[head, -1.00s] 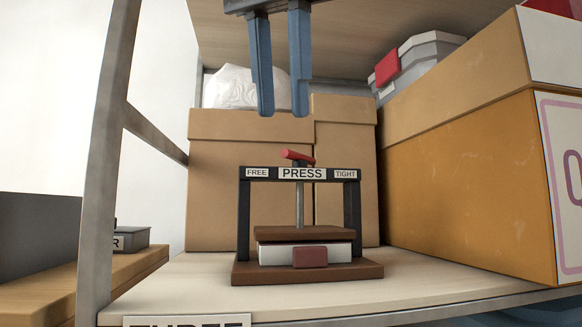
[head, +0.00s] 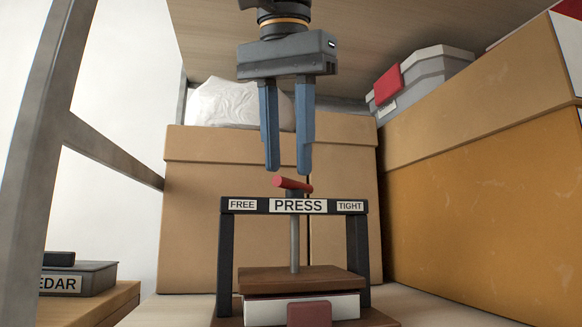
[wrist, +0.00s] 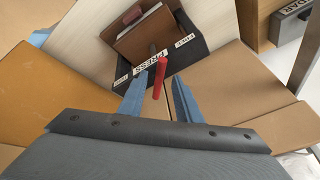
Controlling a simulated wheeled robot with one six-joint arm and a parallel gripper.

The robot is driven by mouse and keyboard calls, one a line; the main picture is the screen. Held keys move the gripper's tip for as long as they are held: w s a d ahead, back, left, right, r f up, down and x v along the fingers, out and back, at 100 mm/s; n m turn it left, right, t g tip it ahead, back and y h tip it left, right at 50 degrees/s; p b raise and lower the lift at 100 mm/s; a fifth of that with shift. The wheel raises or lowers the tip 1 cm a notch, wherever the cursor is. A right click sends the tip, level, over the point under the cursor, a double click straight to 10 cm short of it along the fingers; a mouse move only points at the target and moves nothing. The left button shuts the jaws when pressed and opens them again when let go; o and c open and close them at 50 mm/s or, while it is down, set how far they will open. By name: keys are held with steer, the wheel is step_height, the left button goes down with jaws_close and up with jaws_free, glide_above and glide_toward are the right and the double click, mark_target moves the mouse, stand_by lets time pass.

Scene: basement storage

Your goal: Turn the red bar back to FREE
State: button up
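The press (head: 230,255) stands on the shelf, a black frame with FREE at left, PRESS in the middle and TIGHT at right. The red bar (head: 292,184) sits atop its screw above the PRESS label, slanting slightly down to the right. A brown plate (head: 265,280) rests over a white block (head: 344,306) with a red patch. My gripper (head: 288,170) is open and empty, pointing down, its blue fingertips just above the bar. In the wrist view the red bar (wrist: 159,78) shows between the two fingers, with no clear contact.
Cardboard boxes (head: 220,215) stand close behind the press, and a large orange box (head: 480,210) is at right. A metal shelf post (head: 40,130) is at left. A grey case (head: 430,75) and a white bag (head: 235,103) sit on the boxes.

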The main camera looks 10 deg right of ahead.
steer(key=shift+b+x, duration=0.7)
steer(key=shift+x, duration=0.2)
steer(key=shift+c, duration=0.4)
jaws_close()
steer(key=shift+d+n+b, duration=0.1)
steer(key=shift+n+b, duration=0.3)
steer(key=shift+b, duration=0.2)
